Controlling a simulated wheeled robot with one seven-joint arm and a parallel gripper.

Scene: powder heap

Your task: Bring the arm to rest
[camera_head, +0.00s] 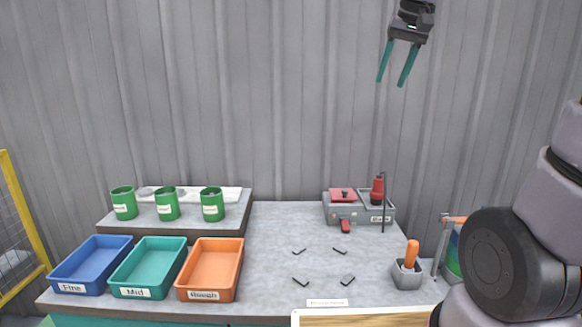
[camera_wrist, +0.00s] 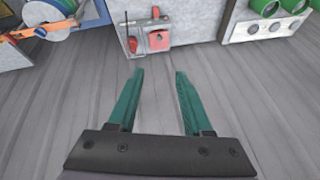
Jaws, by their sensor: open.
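My gripper (camera_head: 394,83) hangs in the air high above the back right of the bench, in front of the ribbed wall. Its two green fingers point down, stand apart and hold nothing. In the wrist view my gripper (camera_wrist: 157,74) also shows open, with only grey surface between its fingers. My arm's dark links fill the right edge of the head view. The links between them and the gripper are out of the picture.
The grey bench (camera_head: 275,270) holds blue (camera_head: 52,284), teal (camera_head: 113,283) and orange (camera_head: 180,287) trays, three green cups (camera_head: 167,210), a grey box with red parts (camera_head: 340,213) and an orange-handled tool in a holder (camera_head: 408,277). Air around the gripper is clear.

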